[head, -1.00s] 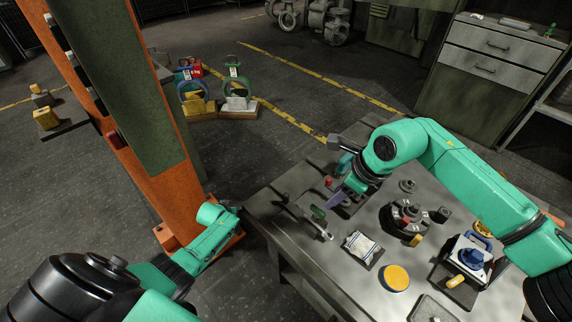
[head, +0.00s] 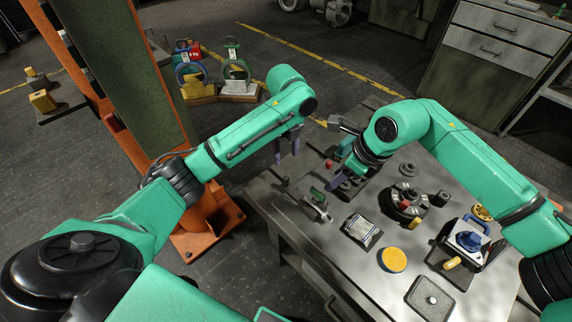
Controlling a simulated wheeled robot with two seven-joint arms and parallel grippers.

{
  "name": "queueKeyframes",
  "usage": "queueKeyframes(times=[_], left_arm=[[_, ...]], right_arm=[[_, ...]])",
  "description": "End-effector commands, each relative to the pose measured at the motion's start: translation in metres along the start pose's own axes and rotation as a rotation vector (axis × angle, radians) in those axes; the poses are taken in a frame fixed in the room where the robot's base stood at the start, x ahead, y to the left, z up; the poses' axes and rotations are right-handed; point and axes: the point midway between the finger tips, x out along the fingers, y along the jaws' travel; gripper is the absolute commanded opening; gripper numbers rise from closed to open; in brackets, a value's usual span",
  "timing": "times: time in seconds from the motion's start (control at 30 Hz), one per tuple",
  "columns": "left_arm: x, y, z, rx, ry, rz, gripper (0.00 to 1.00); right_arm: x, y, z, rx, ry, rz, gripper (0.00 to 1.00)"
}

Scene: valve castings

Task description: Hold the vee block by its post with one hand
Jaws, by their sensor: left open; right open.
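I cannot single out the vee block or its post with certainty. A dark grey block-like piece (head: 352,190) lies on the table below my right gripper, partly hidden by it. My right gripper (head: 340,168) is open, low over the back left part of the table. My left gripper (head: 287,148) is open and empty, its fingers pointing down near the table's back left edge, to the left of the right gripper.
On the steel table (head: 330,255) are a small green-handled clamp (head: 318,197), a dark round fixture (head: 405,203), a bagged packet (head: 361,230), a yellow disc (head: 393,260) and a blue-handled device (head: 468,240). An orange post (head: 205,215) stands left of the table.

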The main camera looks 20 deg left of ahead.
Motion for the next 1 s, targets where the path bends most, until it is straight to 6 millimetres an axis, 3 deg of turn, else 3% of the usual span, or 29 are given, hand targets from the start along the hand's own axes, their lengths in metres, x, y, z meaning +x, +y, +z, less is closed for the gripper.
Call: queueKeyframes(times=[0.3, 0.5, 0.87, 1.0], left_arm=[[0.079, 0.001, 0.0, -0.006, 0.001, 0.002, 0.6], [0.117, 0.0, 0.0, -0.006, 0.001, 0.0, 0.6], [0.128, 0.0, 0.0, -0.006, -0.001, -0.002, 0.6], [0.128, 0.0, 0.0, -0.006, -0.001, -0.002, 0.06]], right_arm=[[0.0, 0.0, 0.0, 0.0, 0.0, 0.0, 0.5], [0.0, 0.0, 0.0, 0.0, 0.0, 0.0, 0.5], [0.0, 0.0, 0.0, 0.0, 0.0, 0.0, 0.5], [0.0, 0.0, 0.0, 0.0, 0.0, 0.0, 0.5]])
